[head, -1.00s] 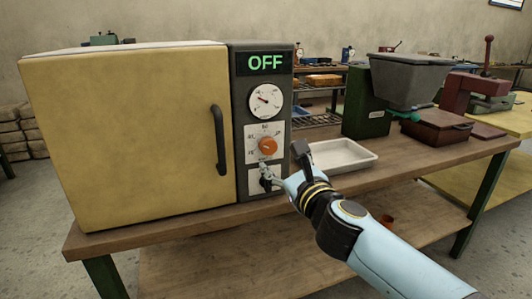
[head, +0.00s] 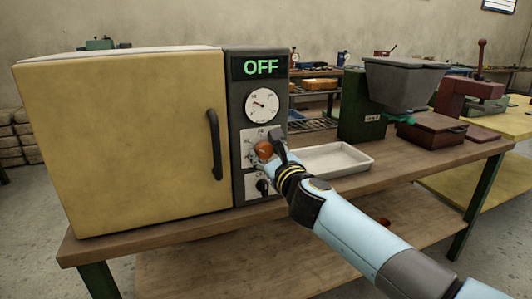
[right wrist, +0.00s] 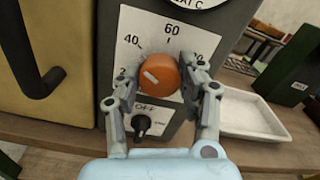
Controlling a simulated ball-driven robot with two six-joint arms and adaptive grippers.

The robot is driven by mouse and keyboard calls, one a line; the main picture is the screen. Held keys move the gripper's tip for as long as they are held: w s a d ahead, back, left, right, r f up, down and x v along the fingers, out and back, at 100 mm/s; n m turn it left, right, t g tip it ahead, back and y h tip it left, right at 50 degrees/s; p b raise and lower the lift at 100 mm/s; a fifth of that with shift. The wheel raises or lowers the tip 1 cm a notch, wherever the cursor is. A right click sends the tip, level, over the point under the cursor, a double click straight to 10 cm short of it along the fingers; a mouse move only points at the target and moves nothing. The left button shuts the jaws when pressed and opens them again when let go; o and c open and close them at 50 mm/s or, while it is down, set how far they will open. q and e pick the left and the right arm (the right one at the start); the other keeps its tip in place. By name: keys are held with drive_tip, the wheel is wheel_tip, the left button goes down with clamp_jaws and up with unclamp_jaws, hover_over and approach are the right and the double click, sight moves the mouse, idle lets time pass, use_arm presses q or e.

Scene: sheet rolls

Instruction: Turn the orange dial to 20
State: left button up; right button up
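The orange dial (head: 264,150) sits on a white scale plate on the oven's dark control panel (head: 239,110). In the right wrist view the dial (right wrist: 158,75) has a pale pointer mark on its face, tilted, with printed 40 and 60 around it; part of the scale is hidden by the fingers. My right gripper (right wrist: 160,95) is open, one finger on each side of the dial. The right finger looks very close to the dial; I cannot tell whether it touches. In the head view my right gripper (head: 269,152) partly covers the dial. My left gripper is not in view.
A black switch (right wrist: 141,124) marked OFF sits below the dial. The green display (head: 261,67) reads OFF. The yellow oven door (head: 120,140) with its black handle (head: 215,145) is at left. A white tray (head: 330,160) lies on the bench to the right.

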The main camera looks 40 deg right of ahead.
drive_tip(key=c, duration=0.5)
drive_tip(key=shift+c, duration=0.2)
drive_tip(key=shift+n+p, duration=0.7)
drive_tip(key=shift+n, duration=0.4)
drive_tip(key=n+p, duration=0.2)
drive_tip(key=n, duration=0.1)
drive_tip(key=n+p, duration=0.1)
drive_tip(key=n, duration=0.2)
drive_tip(key=shift+n, duration=0.4)
drive_tip(key=shift+n+p, duration=0.7)
drive_tip(key=shift+n, duration=0.8)
drive_tip(key=shift+f, duration=0.1)
